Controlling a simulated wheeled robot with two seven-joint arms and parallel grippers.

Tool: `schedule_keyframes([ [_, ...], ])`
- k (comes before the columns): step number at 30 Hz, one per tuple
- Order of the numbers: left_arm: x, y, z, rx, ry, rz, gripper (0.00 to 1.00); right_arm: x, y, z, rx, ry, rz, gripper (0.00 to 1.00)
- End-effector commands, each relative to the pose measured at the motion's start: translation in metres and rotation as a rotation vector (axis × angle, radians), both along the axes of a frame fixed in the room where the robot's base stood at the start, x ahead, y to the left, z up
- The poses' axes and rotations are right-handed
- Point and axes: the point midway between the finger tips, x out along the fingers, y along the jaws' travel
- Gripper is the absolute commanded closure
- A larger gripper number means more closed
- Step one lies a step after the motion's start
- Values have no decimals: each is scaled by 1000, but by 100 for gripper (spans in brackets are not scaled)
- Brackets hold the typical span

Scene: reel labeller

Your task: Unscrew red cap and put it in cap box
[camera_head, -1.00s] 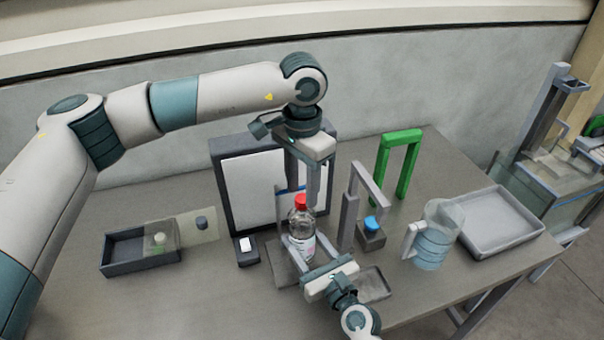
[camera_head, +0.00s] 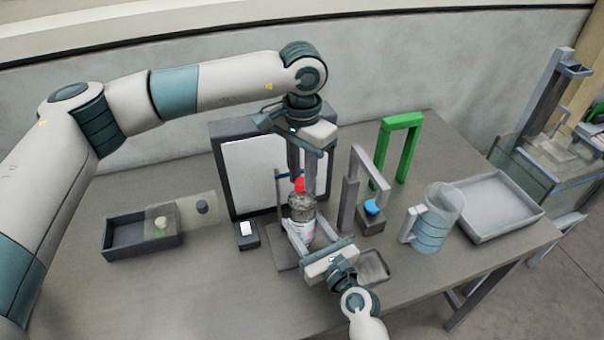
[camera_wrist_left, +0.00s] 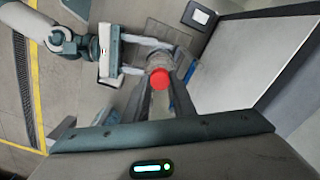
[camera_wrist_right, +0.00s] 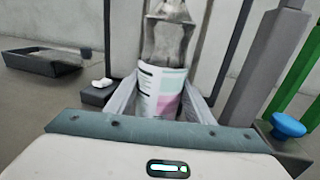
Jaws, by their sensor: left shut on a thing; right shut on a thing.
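The clear bottle (camera_head: 301,207) stands upright at the middle of the table, with a red cap (camera_head: 300,185) on its neck. My left gripper (camera_head: 301,181) points down from above, its fingers shut on the red cap. In the left wrist view the cap (camera_wrist_left: 160,79) shows between the fingers. My right gripper (camera_head: 303,236) is shut on the lower, labelled part of the bottle from the front. The right wrist view shows the bottle's label (camera_wrist_right: 160,92) between its fingers. I cannot tell which container is the cap box.
A dark open box (camera_head: 120,250) lies at left. A blue-topped piece (camera_head: 372,207), grey arch (camera_head: 350,195), green arch (camera_head: 402,125), jug (camera_head: 436,220) and grey tray (camera_head: 500,230) stand to the right. A dark framed panel (camera_head: 235,175) stands behind. The front left table is clear.

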Motion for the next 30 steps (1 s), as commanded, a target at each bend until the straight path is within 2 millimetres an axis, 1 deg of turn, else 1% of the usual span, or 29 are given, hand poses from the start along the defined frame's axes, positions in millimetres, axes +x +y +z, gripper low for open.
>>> schedule_keyframes([
  [30, 0, 0, 1, 1, 0, 1570, 100, 0, 0, 0, 0, 0, -1, 100],
])
